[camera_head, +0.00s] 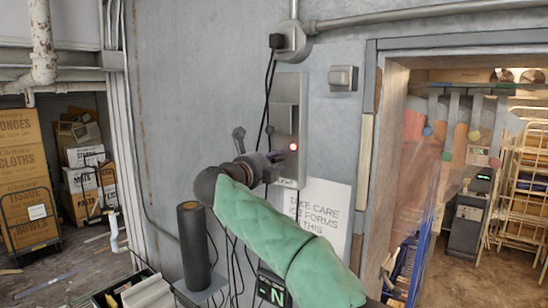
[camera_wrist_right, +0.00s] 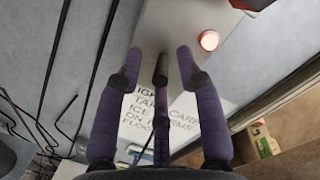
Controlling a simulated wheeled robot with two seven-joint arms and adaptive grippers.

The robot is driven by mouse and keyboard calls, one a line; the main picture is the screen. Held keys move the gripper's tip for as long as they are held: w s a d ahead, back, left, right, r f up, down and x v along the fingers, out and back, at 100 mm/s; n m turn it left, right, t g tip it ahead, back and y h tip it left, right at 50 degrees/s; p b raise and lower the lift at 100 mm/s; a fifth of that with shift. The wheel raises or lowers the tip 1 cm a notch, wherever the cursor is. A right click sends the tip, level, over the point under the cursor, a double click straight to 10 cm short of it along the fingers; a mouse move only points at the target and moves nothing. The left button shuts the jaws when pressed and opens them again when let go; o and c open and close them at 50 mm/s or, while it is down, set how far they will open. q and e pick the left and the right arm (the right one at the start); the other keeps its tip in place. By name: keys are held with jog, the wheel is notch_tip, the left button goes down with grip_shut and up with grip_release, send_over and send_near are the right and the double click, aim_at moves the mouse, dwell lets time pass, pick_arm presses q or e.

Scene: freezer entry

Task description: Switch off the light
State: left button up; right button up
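A tall grey switch box (camera_head: 288,105) is on the wall, with a round red lamp (camera_head: 293,147) glowing on its lower part. The lamp also shows in the right wrist view (camera_wrist_right: 209,40), just right of the fingertips. My right gripper (camera_head: 274,157) is at the lower part of the box, left of the lamp. In the right wrist view its purple fingers (camera_wrist_right: 159,56) are spread apart, with nothing visibly held. The gripper hides part of the box, and I cannot tell whether it touches it. My left gripper is not in view.
A white sign (camera_head: 325,212) about ice is below the box. A smaller grey box (camera_head: 343,78) is to its right. Black cables hang along the wall. A dark upright cylinder (camera_head: 193,245) stands below left. The doorway on the right opens onto wire racks (camera_head: 520,185).

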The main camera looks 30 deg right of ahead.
jog(key=shift+w+d+f, duration=0.1)
jog(key=shift+w+d, duration=0.05)
jog(key=shift+d, duration=0.15)
grip_shut()
jog(key=shift+f+b, duration=0.1)
jog(key=shift+b, duration=0.35)
jog(key=t+h+b, duration=0.1)
jog(key=h+b, duration=0.1)
jog(key=b, duration=0.4)
jog(key=f+t+h+b, duration=0.1)
jog(key=h+b, duration=0.1)
jog(key=b, duration=0.4)
jog(key=shift+d+f+n+t, duration=0.1)
jog(key=shift+f+n+t, duration=0.05)
jog(key=shift+n+t, duration=0.25)
